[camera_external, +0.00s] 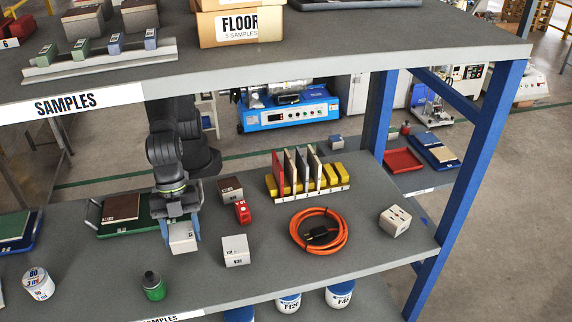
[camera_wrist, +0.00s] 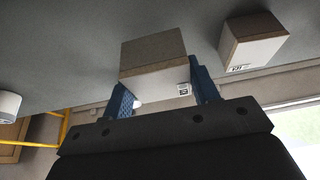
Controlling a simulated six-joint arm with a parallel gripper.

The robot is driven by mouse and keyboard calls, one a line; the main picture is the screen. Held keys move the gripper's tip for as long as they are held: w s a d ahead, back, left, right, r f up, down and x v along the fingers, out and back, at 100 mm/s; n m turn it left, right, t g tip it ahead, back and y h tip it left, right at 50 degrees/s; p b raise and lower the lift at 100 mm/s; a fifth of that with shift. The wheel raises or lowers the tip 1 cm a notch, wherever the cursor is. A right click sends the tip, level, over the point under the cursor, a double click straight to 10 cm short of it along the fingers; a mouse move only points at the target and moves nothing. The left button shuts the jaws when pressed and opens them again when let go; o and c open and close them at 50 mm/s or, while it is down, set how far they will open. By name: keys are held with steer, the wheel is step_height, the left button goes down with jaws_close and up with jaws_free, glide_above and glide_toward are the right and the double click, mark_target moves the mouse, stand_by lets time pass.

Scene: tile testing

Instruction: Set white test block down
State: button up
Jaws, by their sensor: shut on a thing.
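My gripper (camera_external: 182,232) is shut on a white test block (camera_external: 183,240) over the middle shelf (camera_external: 205,276), left of centre in the external view. The block is roughly level and low; I cannot tell whether its underside touches the shelf. In the wrist view, the two blue fingers of my gripper (camera_wrist: 163,90) hold the block (camera_wrist: 153,50) from both sides, and a small dark label shows near its right corner. A second, similar white block (camera_external: 236,250) sits on the shelf to the right, apart from the held one; it also shows in the wrist view (camera_wrist: 252,45).
A green tray (camera_external: 143,228) with tiles lies behind and left. A red device (camera_external: 243,212) and a brown-topped block (camera_external: 230,189) stand behind right. A green bottle (camera_external: 154,288) stands in front, an orange cable coil (camera_external: 319,232) farther right.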

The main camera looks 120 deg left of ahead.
mark_target(183, 240)
steer(key=shift+f, duration=1.75)
steer(key=shift+f, duration=0.15)
steer(key=o, duration=1.2)
steer(key=shift+f, duration=0.1)
steer(key=shift+o, duration=0.2)
steer(key=shift+r, duration=0.5)
steer(key=v, duration=1.1)
steer(key=shift+s+r, duration=0.15)
steer(key=shift+a, duration=0.1)
